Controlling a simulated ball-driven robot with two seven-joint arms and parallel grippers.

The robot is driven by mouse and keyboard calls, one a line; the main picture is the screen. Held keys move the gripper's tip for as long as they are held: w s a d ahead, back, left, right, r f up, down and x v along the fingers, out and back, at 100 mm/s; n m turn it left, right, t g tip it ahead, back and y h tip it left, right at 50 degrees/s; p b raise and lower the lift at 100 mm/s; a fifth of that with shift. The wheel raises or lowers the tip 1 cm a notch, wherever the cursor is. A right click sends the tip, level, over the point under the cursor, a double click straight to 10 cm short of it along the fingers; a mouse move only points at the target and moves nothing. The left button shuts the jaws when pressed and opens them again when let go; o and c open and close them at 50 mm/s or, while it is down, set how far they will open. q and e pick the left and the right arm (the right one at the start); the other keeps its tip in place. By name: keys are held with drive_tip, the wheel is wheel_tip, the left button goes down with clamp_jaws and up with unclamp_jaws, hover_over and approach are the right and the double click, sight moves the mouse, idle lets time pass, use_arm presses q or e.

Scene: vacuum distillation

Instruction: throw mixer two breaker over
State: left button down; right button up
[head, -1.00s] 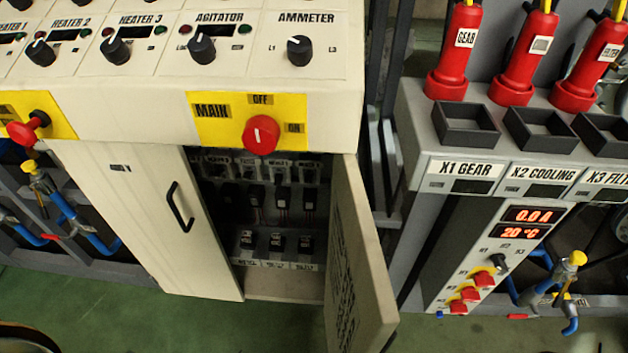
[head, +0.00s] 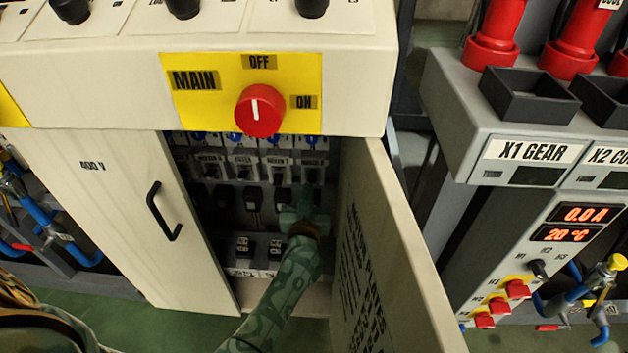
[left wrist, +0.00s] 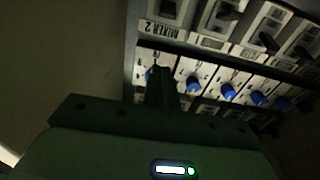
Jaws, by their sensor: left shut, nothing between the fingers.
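The left arm reaches into the open cabinet under the console. In the left wrist view the closed fingers (left wrist: 162,88) point at the panel, just short of the label "MIXER 2" (left wrist: 165,32), which appears upside down. The mixer two breaker (left wrist: 173,9) is a dark switch at the top edge of that view, only partly shown. Whether the fingers touch anything, I cannot tell. The breaker's lever position is unclear. The right gripper is not in view.
The open cabinet door (head: 385,250) stands close to the right of my arm. The closed door (head: 110,200) is on the left. Blue knobs (left wrist: 228,91) line the panel beside the fingers.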

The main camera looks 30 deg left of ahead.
sight(311, 181)
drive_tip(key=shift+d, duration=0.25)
